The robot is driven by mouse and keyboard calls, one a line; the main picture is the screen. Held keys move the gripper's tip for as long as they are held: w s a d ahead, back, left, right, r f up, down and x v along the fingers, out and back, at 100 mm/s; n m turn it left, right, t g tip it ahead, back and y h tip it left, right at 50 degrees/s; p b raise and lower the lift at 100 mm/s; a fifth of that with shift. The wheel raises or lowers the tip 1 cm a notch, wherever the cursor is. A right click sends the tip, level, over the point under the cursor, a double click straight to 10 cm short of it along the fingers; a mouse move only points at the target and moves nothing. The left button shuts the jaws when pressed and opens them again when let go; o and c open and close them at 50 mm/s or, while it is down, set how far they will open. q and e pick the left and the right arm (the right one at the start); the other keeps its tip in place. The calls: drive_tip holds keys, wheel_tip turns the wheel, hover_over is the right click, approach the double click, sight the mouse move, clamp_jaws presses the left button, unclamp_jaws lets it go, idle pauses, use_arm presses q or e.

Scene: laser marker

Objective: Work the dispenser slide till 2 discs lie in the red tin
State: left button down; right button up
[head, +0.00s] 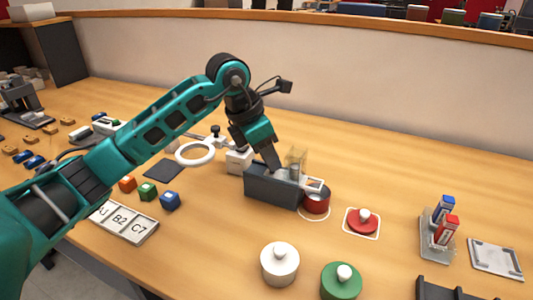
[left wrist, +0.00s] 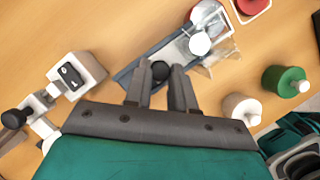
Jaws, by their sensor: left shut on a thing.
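The dispenser (head: 268,190) is a dark grey box with a clear upright tube (head: 296,160) and a pale slide. My left gripper (head: 275,168) comes down on it from above. In the left wrist view the left gripper (left wrist: 161,78) is shut on the black slide knob (left wrist: 160,71). A white disc (left wrist: 199,43) shows at the clear tube. The red tin (head: 317,206) stands at the dispenser's right end, under the slide's framed end (head: 315,185). What lies inside the tin is not clear. My right gripper does not show.
A red lid (head: 362,220) lies on a white-edged pad right of the tin. White (head: 280,264) and green (head: 341,282) lidded tins stand in front. A white block (head: 239,160) stands behind the dispenser's left end. Coloured cubes and a lettered tray (head: 128,222) lie left.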

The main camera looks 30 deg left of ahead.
use_arm(q)
drive_tip(key=shift+d, duration=0.2)
drive_tip(key=c, duration=0.9)
unclamp_jaws()
drive_tip(key=shift+c, duration=0.2)
